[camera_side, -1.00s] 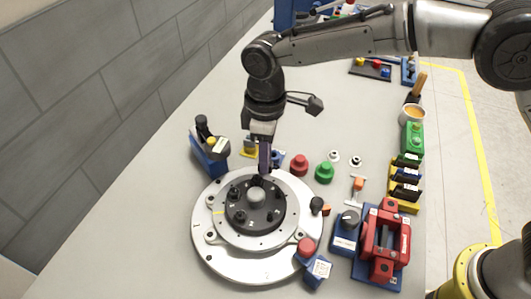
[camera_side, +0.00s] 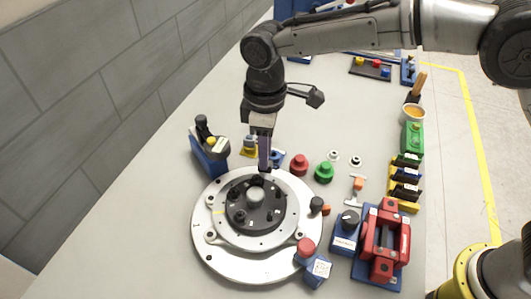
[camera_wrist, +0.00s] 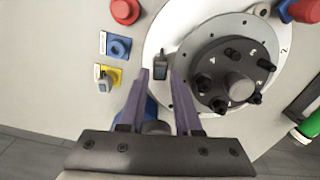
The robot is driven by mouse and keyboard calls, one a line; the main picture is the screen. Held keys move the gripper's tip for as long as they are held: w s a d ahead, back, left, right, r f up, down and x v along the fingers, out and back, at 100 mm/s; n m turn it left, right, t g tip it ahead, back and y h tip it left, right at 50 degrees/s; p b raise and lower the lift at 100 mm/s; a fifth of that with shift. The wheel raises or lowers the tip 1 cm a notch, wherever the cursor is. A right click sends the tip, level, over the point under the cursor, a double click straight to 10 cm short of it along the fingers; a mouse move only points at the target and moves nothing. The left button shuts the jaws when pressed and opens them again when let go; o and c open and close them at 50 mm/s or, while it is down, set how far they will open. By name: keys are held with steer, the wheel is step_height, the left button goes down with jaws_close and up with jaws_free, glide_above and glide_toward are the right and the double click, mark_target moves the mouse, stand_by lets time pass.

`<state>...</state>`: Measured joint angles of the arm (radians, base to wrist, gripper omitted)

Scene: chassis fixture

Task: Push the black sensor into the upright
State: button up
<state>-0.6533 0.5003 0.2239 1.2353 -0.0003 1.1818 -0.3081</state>
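A small black sensor (camera_wrist: 160,66) stands on the pale rim of the round chassis plate (camera_wrist: 160,30) in the wrist view. In that view it lies between and just beyond the fingertips of my gripper (camera_wrist: 160,78), with a gap on each side. The purple fingers are apart and hold nothing. In the side view my gripper (camera_side: 265,168) points down at the plate's far rim and mostly hides the sensor. I cannot tell for sure which part is the upright, or whether the sensor is seated.
A black hub (camera_side: 256,205) with several knobs sits mid-plate. A blue block (camera_side: 208,155) stands left; a yellow pad (camera_side: 248,152), red button (camera_side: 299,164) and green button (camera_side: 324,171) are behind. A red fixture (camera_side: 385,240) stands right.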

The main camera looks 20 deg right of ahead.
steer(key=shift+r, duration=0.7)
steer(key=shift+o, duration=0.3)
steer(key=o, duration=0.5)
steer(key=shift+r, duration=2.25)
